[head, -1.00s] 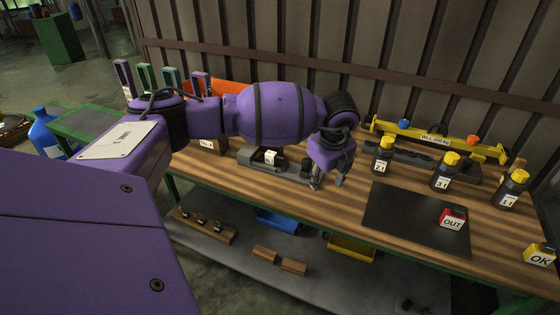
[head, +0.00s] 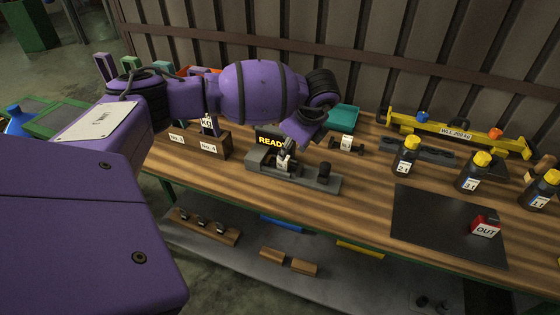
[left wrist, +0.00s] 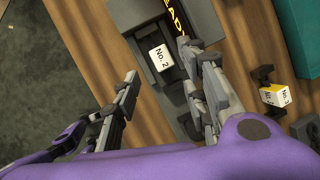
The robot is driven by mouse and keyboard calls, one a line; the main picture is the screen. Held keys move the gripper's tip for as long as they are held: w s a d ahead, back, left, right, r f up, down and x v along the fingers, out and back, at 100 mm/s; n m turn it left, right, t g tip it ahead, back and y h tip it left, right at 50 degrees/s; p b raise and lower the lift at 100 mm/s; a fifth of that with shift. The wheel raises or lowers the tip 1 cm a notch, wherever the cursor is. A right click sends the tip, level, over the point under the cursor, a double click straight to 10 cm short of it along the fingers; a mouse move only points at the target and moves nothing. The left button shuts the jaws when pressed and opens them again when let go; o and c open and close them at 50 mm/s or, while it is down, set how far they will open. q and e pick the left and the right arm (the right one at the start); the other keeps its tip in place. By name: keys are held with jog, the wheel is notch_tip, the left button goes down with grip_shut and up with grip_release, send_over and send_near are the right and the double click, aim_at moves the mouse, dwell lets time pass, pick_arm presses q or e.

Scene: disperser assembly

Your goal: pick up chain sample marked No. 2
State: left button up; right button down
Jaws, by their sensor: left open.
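The chain sample No. 2 (left wrist: 161,58) has a white label and sits in the grey fixture (left wrist: 165,15) in the left wrist view. The fixture also shows on the bench in the head view (head: 320,184), with a READY display (head: 270,141) at its back. My left gripper (left wrist: 168,75) is open, with one finger on each side of the sample in the wrist picture. In the head view the gripper (head: 284,163) is over the fixture and partly hides the sample. Contact cannot be told. My right gripper is not in view.
A second labelled sample (head: 346,143) lies behind the fixture, near a teal tray (head: 342,117). A wooden label rack (head: 205,143) stands left. Black-and-yellow bottles (head: 406,157), a dark mat (head: 440,222) and a red OUT block (head: 486,226) are right.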

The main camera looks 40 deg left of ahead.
aim_at(283, 163)
pick_arm(q)
jog(key=x, duration=0.6)
jog(key=shift+s+f, duration=0.1)
jog(key=shift+f, duration=0.35)
grip_shut()
jog(key=shift+a, duration=0.1)
